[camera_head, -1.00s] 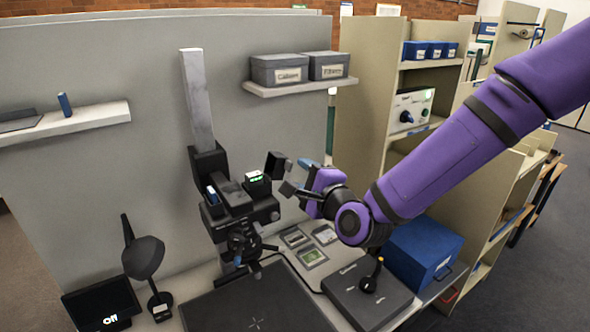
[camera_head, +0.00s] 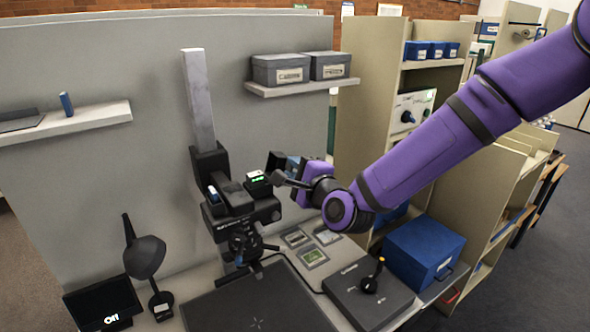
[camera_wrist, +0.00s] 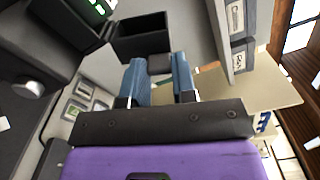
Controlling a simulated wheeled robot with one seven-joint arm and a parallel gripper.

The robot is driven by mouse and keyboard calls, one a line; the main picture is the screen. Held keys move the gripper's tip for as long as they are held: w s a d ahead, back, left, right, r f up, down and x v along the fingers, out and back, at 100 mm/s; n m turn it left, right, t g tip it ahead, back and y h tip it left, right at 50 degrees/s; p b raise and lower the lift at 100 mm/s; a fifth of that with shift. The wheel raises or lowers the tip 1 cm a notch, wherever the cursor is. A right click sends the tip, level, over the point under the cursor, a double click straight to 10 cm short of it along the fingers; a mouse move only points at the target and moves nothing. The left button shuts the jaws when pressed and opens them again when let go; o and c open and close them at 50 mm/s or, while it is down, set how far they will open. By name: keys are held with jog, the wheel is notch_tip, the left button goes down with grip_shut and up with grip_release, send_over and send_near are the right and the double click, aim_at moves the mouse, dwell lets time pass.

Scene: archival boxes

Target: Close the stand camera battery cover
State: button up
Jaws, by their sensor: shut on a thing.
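The stand camera (camera_head: 240,208) is a black body on an upright column, with a small green-lit display on top. Its battery cover (camera_head: 276,161) is a dark flap standing open at the camera's right side. In the wrist view the cover (camera_wrist: 140,38) looks like a dark hollow panel just ahead of the fingers. My gripper (camera_head: 292,168) is at the right of the cover. In the wrist view its blue fingers (camera_wrist: 158,72) are a little apart, with a small dark tab of the cover between their tips. The inside of the battery bay is hidden.
A grey wall panel (camera_head: 130,180) stands behind the camera. A shelf with two grey boxes (camera_head: 280,70) is above right. A black lamp (camera_head: 145,256), a dark mat (camera_head: 258,305), a grey case (camera_head: 362,292) and a blue box (camera_head: 423,248) stand on the table.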

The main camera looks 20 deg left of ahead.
jog(key=n, duration=0.1)
jog(key=s+a+r+n, duration=0.1)
jog(key=n, duration=0.3)
jog(key=s+n, duration=0.1)
jog(key=shift+a+r, duration=0.25)
jog(key=shift+a, duration=0.05)
jog(key=n, duration=0.1)
jog(key=s+a+n, duration=0.1)
jog(key=n, duration=0.2)
jog(key=shift+s+a+n, duration=0.2)
jog(key=shift+s+n, duration=0.1)
jog(key=shift+n, duration=0.1)
jog(key=n, duration=0.1)
jog(key=s+a+n, duration=0.1)
jog(key=n, duration=0.3)
jog(key=shift+s+a+f, duration=0.3)
jog(key=shift+s+f, duration=0.1)
jog(key=n, duration=0.2)
jog(key=s+f+n, duration=0.1)
jog(key=shift+a+n, duration=0.3)
jog(key=shift+a, duration=0.05)
jog(key=shift+s+a+f+n, duration=0.1)
jog(key=shift+f+n, duration=0.15)
jog(key=shift+n, duration=0.35)
jog(key=shift+s+a+f+n, duration=0.1)
jog(key=shift+f+n, duration=0.15)
jog(key=shift+n, duration=0.35)
